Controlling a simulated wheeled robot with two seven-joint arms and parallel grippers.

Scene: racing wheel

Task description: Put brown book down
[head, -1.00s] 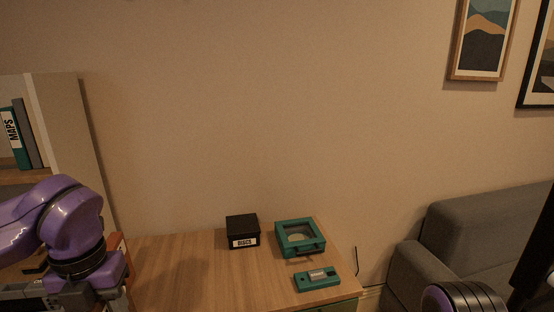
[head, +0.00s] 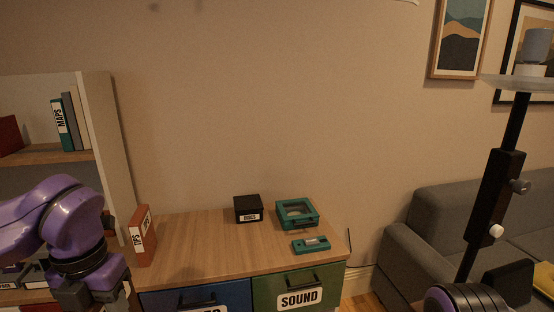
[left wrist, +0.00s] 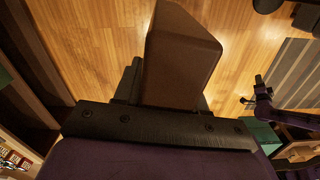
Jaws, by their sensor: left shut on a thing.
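The brown book (left wrist: 182,55) shows in the left wrist view, standing out from between the fingers of my left gripper (left wrist: 165,92). The gripper is shut on it, and the floor lies beyond. In the head view my left gripper (head: 90,292) is at the lower left, in front of the shelf and the cabinet's left end. The book cannot be made out there. A purple part of my right arm (head: 465,298) shows at the bottom right of the head view. A small purple arm also shows at the right of the left wrist view, too small to tell its jaws.
A wooden-topped cabinet (head: 190,249) bears a red-orange binder (head: 146,236), a black box (head: 247,208), a teal case (head: 297,213) and a teal device (head: 311,245). Its middle top is clear. A bookshelf (head: 103,140) stands left; a grey sofa (head: 410,240) and black stand (head: 492,200) are right.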

